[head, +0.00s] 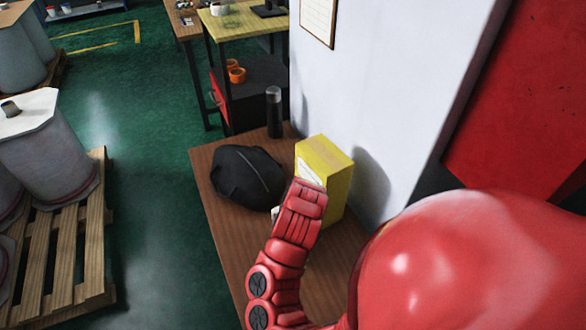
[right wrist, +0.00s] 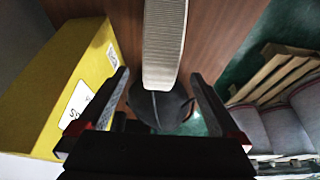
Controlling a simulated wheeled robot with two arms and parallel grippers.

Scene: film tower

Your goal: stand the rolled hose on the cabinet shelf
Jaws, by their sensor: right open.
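The rolled hose appears to be the pale, ribbed band (right wrist: 164,45) in the right wrist view, seen edge-on above the wooden table top (right wrist: 215,30). My right gripper (right wrist: 160,76) is open, with one finger on each side of the band's near end; I see gaps on both sides. In the head view my red right arm covers the gripper and nearly all of the hose. My left gripper is not in view. I cannot identify the cabinet shelf for sure; a red panel (head: 530,90) stands at the right in the head view.
A yellow box (head: 338,180) stands beside my right gripper, also at left in the wrist view (right wrist: 60,85). A black cap-like item (head: 245,177) and a dark bottle (head: 273,112) are on the table. A wall borders its right. A pallet (head: 85,240) with drums stands left.

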